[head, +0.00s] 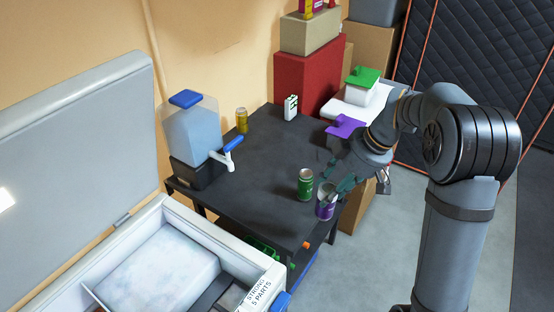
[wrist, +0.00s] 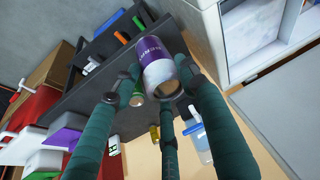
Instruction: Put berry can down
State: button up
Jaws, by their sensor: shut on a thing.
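The purple and white berry can (head: 325,209) is at the right edge of the black table (head: 250,168). It also shows in the wrist view (wrist: 154,52), between the teal fingers. My gripper (head: 335,190) reaches in from the right and is shut on the berry can. Its fingertips show around the can in the wrist view (wrist: 160,82). I cannot tell whether the can's base touches the tabletop. A green can (head: 305,185) stands upright on the table just left of it.
A yellow can (head: 241,120), a white carton (head: 290,107) and a water dispenser (head: 192,135) stand toward the table's back and left. The table's middle is clear. An open cooler (head: 215,245) is at front left. Purple-lidded (head: 345,126) and green-lidded (head: 362,78) containers are behind my gripper.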

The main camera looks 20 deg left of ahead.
jog(key=shift+s+a+f+n, duration=0.2)
jog(key=shift+a+n, duration=0.1)
jog(key=shift+a, duration=0.15)
jog(key=w+a+f+p, duration=0.4)
jog(key=a+f, duration=0.7)
jog(key=shift+w+a, duration=0.1)
jog(key=shift+f, duration=0.15)
jog(key=o, duration=1.3)
jog(key=shift+r, duration=0.2)
